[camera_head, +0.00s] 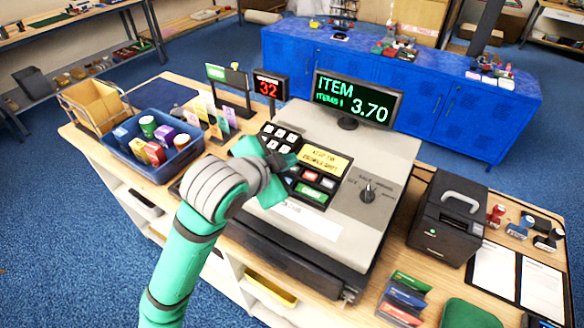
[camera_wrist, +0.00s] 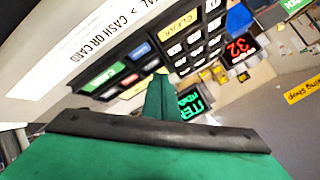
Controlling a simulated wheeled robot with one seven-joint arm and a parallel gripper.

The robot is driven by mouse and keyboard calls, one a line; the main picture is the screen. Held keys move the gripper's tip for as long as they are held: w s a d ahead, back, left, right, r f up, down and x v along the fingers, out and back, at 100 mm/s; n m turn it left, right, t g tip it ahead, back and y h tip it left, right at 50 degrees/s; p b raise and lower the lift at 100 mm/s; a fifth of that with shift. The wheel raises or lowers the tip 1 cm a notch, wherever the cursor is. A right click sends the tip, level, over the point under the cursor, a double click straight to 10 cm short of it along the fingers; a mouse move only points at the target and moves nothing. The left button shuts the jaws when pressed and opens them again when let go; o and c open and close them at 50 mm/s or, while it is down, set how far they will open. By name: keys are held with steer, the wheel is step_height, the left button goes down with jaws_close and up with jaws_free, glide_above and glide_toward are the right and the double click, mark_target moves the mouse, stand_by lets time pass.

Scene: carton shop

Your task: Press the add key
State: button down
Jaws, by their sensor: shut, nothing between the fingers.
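The grey cash register (camera_head: 375,150) stands on the counter with a dark key panel on its sloped top. White number keys (camera_head: 280,138) are at its upper left; a red key (camera_head: 310,177) and a green key (camera_head: 311,193) are lower right. The wrist view also shows a green key (camera_wrist: 102,78), a blue key (camera_wrist: 140,50) and a red key (camera_wrist: 130,79). I cannot read which key is add. My gripper (camera_head: 288,162) is shut and empty over the panel, hiding part of it. Its fingers (camera_wrist: 160,88) point toward the keys; contact cannot be told.
The register's display (camera_head: 355,99) reads ITEM, 3.70, and a small red display (camera_head: 269,87) reads 32. A blue tray (camera_head: 150,170) stands left, a black printer (camera_head: 446,220) right.

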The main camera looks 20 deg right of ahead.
steer(key=shift+s+a+r, duration=0.1)
steer(key=shift+a+r, duration=0.05)
steer(key=shift+r, duration=0.7)
steer(key=shift+s+a+r, duration=0.15)
steer(key=shift+r, duration=0.65)
steer(key=shift+s+a+r, duration=0.1)
steer(key=shift+a+r, duration=0.05)
steer(key=shift+r, duration=0.7)
